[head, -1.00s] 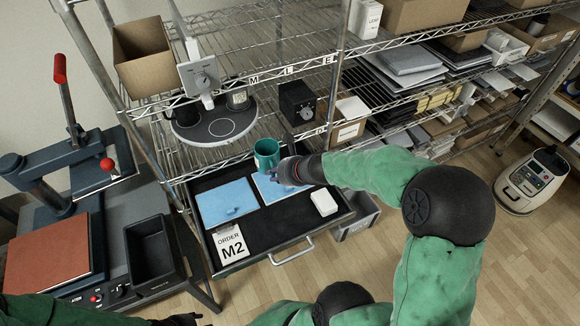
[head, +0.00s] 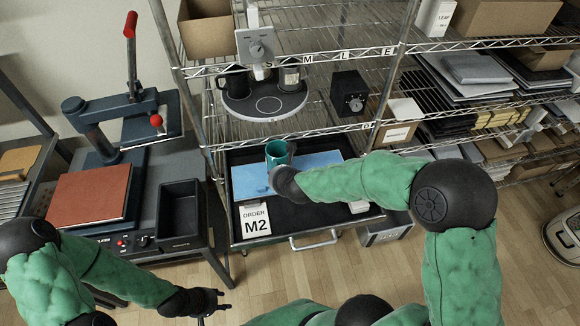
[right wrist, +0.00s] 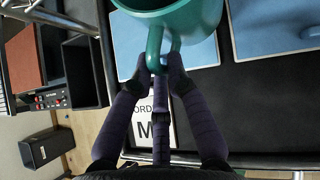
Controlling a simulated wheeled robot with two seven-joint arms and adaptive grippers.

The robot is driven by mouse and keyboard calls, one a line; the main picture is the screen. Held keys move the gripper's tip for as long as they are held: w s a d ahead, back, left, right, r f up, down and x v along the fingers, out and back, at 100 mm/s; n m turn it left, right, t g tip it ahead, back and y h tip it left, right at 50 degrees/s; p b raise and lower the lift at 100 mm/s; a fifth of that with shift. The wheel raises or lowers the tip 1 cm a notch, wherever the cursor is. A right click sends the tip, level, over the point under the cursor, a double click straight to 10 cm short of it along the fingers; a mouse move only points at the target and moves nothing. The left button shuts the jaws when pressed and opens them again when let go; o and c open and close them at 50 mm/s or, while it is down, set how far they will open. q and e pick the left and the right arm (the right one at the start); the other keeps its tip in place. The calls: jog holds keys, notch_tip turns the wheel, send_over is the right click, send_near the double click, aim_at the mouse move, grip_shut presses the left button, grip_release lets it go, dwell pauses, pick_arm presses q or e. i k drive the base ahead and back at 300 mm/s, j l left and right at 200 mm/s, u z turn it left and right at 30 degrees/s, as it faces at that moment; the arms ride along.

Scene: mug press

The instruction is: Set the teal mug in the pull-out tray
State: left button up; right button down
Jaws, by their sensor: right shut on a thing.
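The teal mug (head: 278,152) is upright at the back of the pull-out tray (head: 290,222) in the head view, above the blue pads. I cannot tell whether it touches anything below. My right gripper (head: 277,177) is in front of it. In the right wrist view, the fingers of my right gripper (right wrist: 155,68) are shut on the handle of the mug (right wrist: 200,22). My left gripper (head: 222,300) is low in the head view, empty, away from the tray, with its fingers apart.
The tray holds a left blue pad (head: 250,182), a right blue pad (head: 318,160), an "ORDER M2" card (head: 256,222) and a white block (head: 358,207). A round stand (head: 264,106) with cups is on the shelf above. A heat press (head: 92,195) and black bin (head: 180,212) are left.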

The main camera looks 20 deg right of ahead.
aim_at(318, 215)
jog(key=j+z, duration=0.5)
jog(key=z, duration=0.25)
jog(key=j+z, duration=0.35)
jog(key=l, duration=0.1)
